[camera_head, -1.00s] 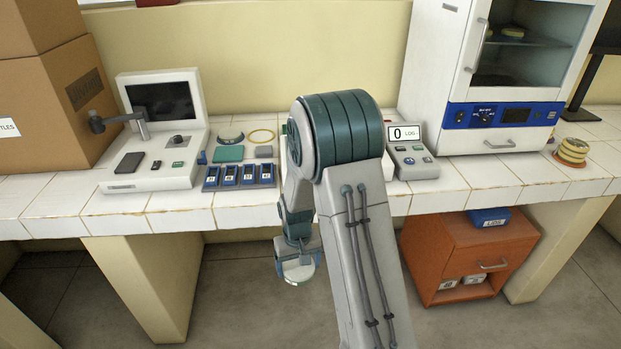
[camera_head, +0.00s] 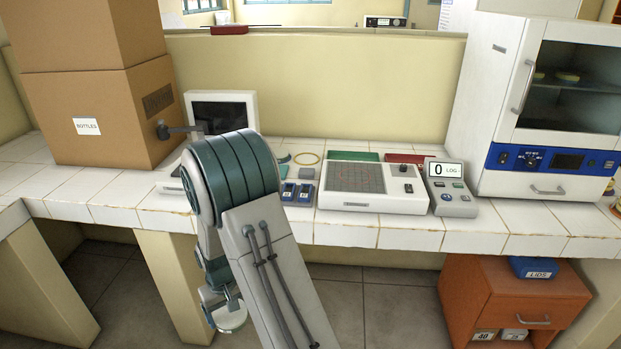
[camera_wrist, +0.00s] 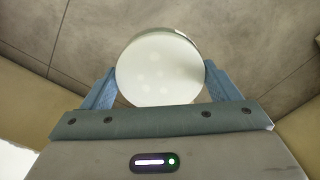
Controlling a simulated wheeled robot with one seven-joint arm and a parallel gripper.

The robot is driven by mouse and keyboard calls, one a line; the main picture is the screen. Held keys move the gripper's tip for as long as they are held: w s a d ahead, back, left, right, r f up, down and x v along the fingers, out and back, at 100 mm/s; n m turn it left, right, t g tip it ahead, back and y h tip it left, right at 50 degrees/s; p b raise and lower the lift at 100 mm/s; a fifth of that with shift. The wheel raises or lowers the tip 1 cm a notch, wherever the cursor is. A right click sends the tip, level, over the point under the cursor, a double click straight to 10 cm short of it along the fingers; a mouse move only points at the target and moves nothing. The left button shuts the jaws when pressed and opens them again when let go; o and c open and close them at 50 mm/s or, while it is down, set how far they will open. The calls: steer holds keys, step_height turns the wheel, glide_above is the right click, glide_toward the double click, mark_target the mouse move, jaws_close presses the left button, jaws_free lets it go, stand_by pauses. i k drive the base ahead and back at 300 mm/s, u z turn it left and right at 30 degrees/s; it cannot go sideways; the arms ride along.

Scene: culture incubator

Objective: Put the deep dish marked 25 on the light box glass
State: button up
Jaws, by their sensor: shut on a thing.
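My gripper (camera_wrist: 160,82) is shut on a round, pale dish (camera_wrist: 158,72), with one blue finger at each side of it. No number shows on the dish in the wrist view. In the head view the dish (camera_head: 231,319) hangs low in front of the bench, below the bench top, with my gripper (camera_head: 222,304) partly hidden by my arm.
The tiled bench (camera_head: 400,240) has a counter reading 0 (camera_head: 448,186) right of the gridded box and an incubator (camera_head: 545,110) farther right. A cardboard box (camera_head: 95,115) and a screen device (camera_head: 222,105) stand left. An orange cabinet (camera_head: 505,290) is under the bench.

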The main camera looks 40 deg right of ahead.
mark_target(354, 176)
steer(key=u, duration=1.6)
steer(key=k, duration=0.85)
steer(key=z, duration=2.35)
